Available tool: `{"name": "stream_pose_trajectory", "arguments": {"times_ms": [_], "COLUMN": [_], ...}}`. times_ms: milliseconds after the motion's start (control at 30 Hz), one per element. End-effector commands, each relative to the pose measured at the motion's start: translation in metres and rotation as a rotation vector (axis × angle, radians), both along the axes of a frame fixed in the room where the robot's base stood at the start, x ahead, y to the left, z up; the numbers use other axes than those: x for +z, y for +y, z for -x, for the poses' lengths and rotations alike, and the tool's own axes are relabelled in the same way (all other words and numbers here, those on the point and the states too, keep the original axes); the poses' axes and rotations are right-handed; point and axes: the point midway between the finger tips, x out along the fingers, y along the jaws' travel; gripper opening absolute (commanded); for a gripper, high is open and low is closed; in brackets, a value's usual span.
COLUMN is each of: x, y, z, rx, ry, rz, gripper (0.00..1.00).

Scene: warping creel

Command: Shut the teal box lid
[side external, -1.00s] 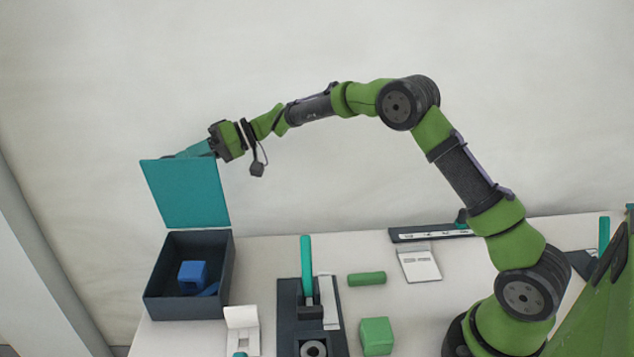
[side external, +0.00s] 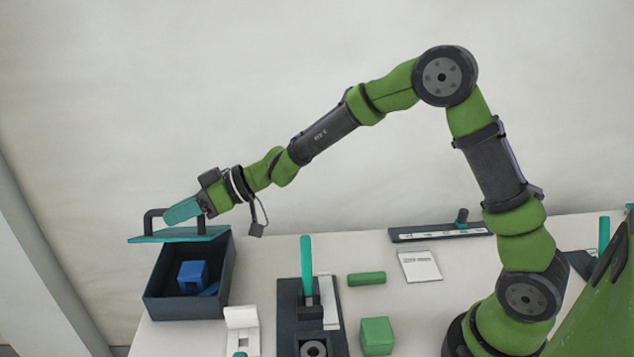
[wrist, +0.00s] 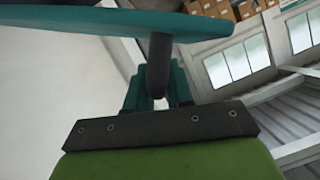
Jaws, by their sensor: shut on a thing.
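The teal lid (side external: 178,236) of the dark box (side external: 186,308) shows nearly edge-on in the side view, above the box's far part. The box is still open towards the camera. A dark bar handle (side external: 149,223) stands on the lid. My gripper (side external: 182,210) is at this handle, its teal fingers shut on it; the exact grip is partly hidden. In the wrist view the lid (wrist: 75,18) crosses the top, and a dark handle post (wrist: 160,62) runs down between my fingers (wrist: 156,92).
A blue block (side external: 192,275) lies inside the box. To its right on the table (side external: 270,262) are a white holder (side external: 242,328), a dark fixture with an upright teal rod (side external: 306,265), a green cylinder (side external: 367,278) and a green block (side external: 377,336). The air above the box's near part is clear.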

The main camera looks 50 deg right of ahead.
Motion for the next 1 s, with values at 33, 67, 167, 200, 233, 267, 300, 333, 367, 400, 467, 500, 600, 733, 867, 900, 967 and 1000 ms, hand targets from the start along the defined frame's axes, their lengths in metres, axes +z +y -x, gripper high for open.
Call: {"name": "stream_pose_trajectory", "arguments": {"times_ms": [33, 67, 167, 200, 233, 267, 300, 333, 367, 400, 467, 500, 600, 733, 867, 900, 967, 1000], "x": [-0.008, -0.012, -0.024, -0.029, -0.033, -0.037, -0.041, -0.045, -0.048, -0.053, -0.059, -0.063, -0.071, -0.079, -0.084, -0.085, -0.087, -0.087], "y": [0.005, 0.007, 0.015, 0.017, 0.020, 0.022, 0.023, 0.025, 0.026, 0.028, 0.030, 0.031, 0.034, 0.036, 0.037, 0.037, 0.038, 0.038], "z": [0.006, 0.008, 0.016, 0.018, 0.020, 0.022, 0.024, 0.025, 0.027, 0.028, 0.030, 0.031, 0.034, 0.036, 0.037, 0.037, 0.037, 0.037], "rx": [0.002, 0.002, 0.003, 0.003, 0.002, 0.003, 0.003, 0.002, 0.002, 0.003, 0.003, 0.002, 0.003, 0.004, 0.004, 0.004, 0.004, 0.005], "ry": [0.008, 0.009, 0.009, 0.009, 0.010, 0.010, 0.009, 0.009, 0.009, 0.008, 0.009, 0.009, -0.002, -0.045, -0.072, -0.076, -0.082, -0.085], "rz": [0.000, 0.000, -0.001, 0.000, -0.001, -0.001, -0.001, -0.001, -0.001, -0.002, -0.001, -0.003, 0.008, 0.048, 0.073, 0.077, 0.083, 0.085], "gripper": [0.00, 0.00, 0.00, 0.00, 0.00, 0.00, 0.00, 0.00, 0.00, 0.00, 0.00, 0.00, 0.00, 0.00, 0.00, 0.00, 0.00, 0.00]}}
